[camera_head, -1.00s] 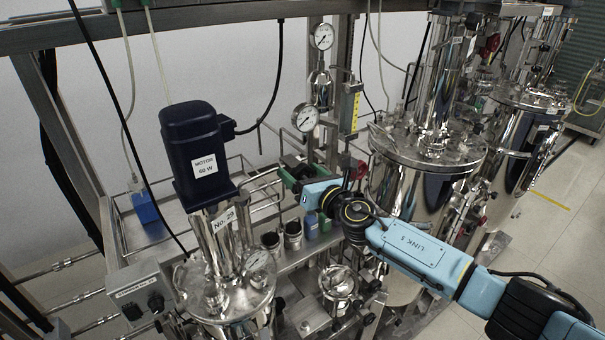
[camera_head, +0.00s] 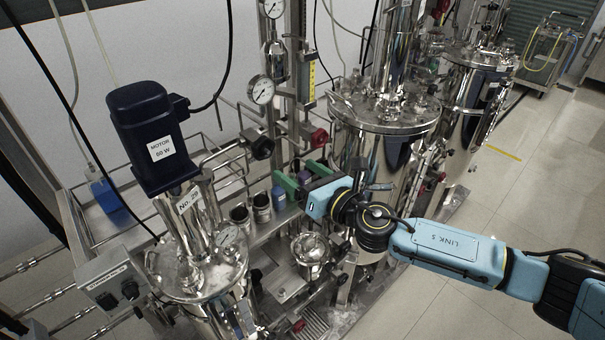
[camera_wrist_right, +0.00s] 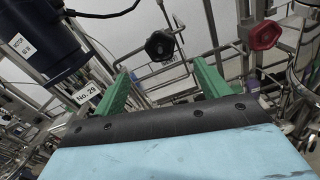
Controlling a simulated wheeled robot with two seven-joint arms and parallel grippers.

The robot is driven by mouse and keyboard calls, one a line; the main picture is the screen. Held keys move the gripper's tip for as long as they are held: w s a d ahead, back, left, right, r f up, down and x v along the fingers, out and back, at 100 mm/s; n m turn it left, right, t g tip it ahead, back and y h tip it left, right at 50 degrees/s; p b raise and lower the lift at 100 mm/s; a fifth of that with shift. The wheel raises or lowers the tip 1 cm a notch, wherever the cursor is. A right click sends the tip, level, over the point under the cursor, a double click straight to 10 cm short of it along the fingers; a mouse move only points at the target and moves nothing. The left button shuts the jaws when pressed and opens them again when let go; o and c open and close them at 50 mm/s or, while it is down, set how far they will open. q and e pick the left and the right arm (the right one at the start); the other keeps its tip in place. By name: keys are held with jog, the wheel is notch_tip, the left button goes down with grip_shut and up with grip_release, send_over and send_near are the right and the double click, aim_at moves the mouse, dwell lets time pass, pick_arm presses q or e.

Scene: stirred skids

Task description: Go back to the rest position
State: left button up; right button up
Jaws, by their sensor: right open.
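My right gripper (camera_head: 292,171) comes in from the right on a blue arm, above the skid's shelf of small vessels. Its two green fingers are spread apart with nothing held between them. In the right wrist view the open fingers (camera_wrist_right: 161,70) point towards a black knob (camera_wrist_right: 160,45) on bent steel tubing, which lies beyond them. My left gripper is in neither view.
A dark blue motor (camera_head: 150,138) tops a steel vessel at left. A large steel tank (camera_head: 385,118) stands close behind my right arm. Small jars (camera_head: 262,207), a red knob (camera_head: 319,138) and a gauge (camera_head: 261,90) are nearby. Open floor (camera_head: 545,190) lies at right.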

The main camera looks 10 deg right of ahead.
jog(key=shift+s+d, duration=0.15)
jog(key=shift+s, duration=0.05)
dwell(0.3)
